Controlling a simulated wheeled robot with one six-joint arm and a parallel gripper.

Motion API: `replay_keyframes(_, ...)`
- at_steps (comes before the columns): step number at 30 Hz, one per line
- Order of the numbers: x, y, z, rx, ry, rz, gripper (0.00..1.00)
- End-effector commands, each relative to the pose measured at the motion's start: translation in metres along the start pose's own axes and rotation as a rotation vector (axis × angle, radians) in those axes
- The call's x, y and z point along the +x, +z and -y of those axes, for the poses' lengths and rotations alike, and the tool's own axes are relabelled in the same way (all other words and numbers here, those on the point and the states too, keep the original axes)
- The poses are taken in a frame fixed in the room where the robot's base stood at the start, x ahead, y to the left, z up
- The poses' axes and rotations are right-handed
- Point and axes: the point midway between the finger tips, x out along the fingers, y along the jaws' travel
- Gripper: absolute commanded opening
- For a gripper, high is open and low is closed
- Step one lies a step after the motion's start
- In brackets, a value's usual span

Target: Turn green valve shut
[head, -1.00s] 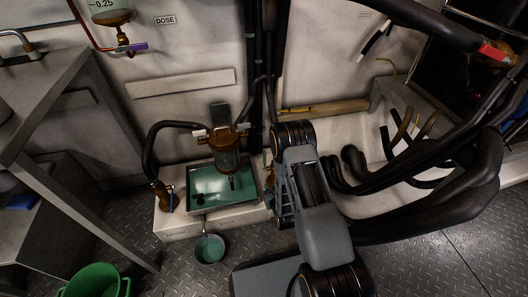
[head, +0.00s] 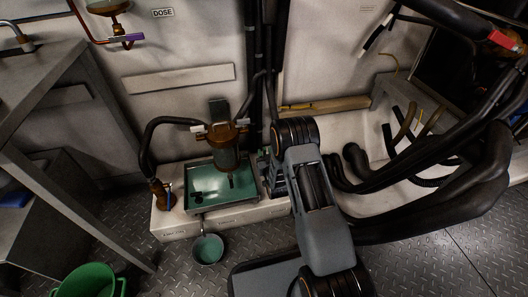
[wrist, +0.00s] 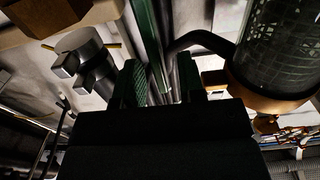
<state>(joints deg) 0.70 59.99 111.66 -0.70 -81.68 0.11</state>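I cannot make out a green valve in either view; my arm and gripper cover the spot right of the strainer. My gripper (head: 272,176) is low beside the right end of the green tray (head: 222,185), near the black wall pipes. In the wrist view my gripper (wrist: 163,82) shows two fingers standing apart, with grey pipes seen between them and nothing clearly held. A green strip runs upward just beyond the left finger; I cannot tell what it belongs to. The strainer's brass collar (wrist: 262,97) is close on the right.
The strainer (head: 224,152) stands over the tray. A blue-handled valve (head: 170,197) is at the left end of the pale plinth. A small pan (head: 208,249) hangs in front. A green bucket (head: 90,281) is at lower left. Thick black hoses (head: 430,195) crowd the right.

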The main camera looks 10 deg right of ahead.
Motion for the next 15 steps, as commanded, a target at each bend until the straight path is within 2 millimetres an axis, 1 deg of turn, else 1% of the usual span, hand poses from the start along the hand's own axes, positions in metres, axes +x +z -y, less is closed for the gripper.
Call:
replay_keyframes(1, 0.007, 0.002, 0.000, 0.000, 0.000, -0.003, 0.36)
replay_keyframes(3, 0.014, 0.002, 0.000, 0.000, 0.000, -0.003, 0.36)
replay_keyframes(6, 0.022, 0.001, 0.000, 0.000, 0.000, -0.002, 0.36)
replay_keyframes(10, 0.028, 0.001, 0.000, 0.000, 0.000, 0.000, 0.36)
replay_keyframes(15, 0.029, 0.000, 0.000, 0.000, 0.000, 0.000, 0.36)
